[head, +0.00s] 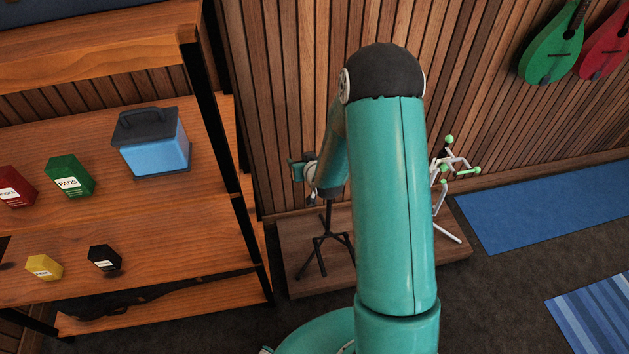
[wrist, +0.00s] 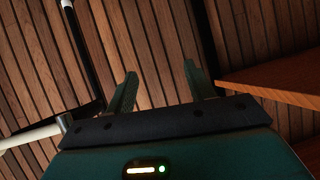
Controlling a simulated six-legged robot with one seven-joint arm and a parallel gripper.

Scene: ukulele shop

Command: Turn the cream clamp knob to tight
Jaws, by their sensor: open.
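My gripper (wrist: 160,76) is open in the wrist view, its two dark green fingers apart with nothing between them. In the head view my gripper (head: 297,170) shows small, left of my arm and above a black stand (head: 325,245). I cannot make out the cream clamp knob for certain in either view. In the wrist view a black rod (wrist: 83,55) with a pale tip runs down left of the fingers. A pale tube (wrist: 30,136) with a grey end lies at the lower left. Both are apart from the fingertips.
A wooden shelf unit (head: 120,215) stands at the left with a blue case (head: 152,145) and small boxes. A white stand with green tips (head: 446,180) is right of my arm on the low platform (head: 292,270). The slatted wall (head: 290,60) is behind.

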